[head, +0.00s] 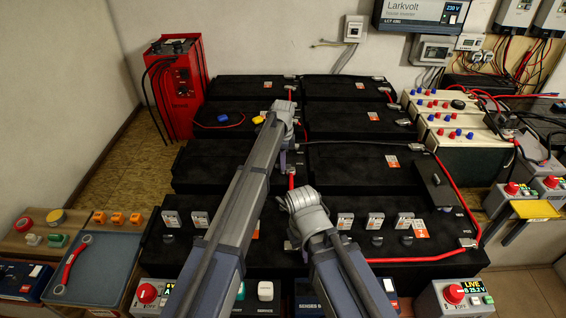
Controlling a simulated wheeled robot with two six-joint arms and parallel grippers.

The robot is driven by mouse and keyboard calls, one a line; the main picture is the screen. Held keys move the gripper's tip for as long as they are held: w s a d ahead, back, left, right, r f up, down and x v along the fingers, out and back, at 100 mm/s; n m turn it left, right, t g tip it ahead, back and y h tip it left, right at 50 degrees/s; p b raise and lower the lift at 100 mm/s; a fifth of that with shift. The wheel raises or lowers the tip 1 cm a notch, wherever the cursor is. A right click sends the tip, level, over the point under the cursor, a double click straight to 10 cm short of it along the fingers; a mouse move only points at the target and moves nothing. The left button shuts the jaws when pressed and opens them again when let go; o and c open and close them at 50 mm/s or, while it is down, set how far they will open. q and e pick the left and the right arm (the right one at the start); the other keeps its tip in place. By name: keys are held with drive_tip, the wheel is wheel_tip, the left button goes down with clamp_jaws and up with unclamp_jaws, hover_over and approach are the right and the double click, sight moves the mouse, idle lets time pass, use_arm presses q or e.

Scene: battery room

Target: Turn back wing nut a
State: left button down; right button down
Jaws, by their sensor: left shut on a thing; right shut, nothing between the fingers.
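My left gripper (284,108) is at the far end of the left arm, over the back rows of black batteries. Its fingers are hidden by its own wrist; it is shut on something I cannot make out. My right gripper (308,218) is lower and nearer, over the front battery row, shut and empty, its fingertips mostly hidden. I cannot pick out wing nut a with certainty. Along the front battery row (455,262) stand small white tags, such as a left one (172,218) and a right one (404,221), with small dark knobs (377,241) below some.
A red charger (178,88) stands back left. A blue mat (113,262) with a red-handled wrench (72,262) lies left. Cream batteries (462,150) stand right. Red cable (462,200) runs along the right side. Switch boxes (455,298) line the front. The left floor is clear.

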use_arm(q)
drive_tip(key=c, duration=0.9)
unclamp_jaws()
drive_tip(key=shift+r, duration=0.2)
use_arm(e)
drive_tip(key=shift+r, duration=0.15)
use_arm(q)
wheel_tip(320, 180, up, 8)
drive_tip(key=p, duration=0.7)
drive_tip(key=shift+f+p, duration=0.25)
drive_tip(key=shift+p, duration=0.15)
use_arm(e)
wheel_tip(320, 180, up, 8)
drive_tip(key=shift+f, duration=0.25)
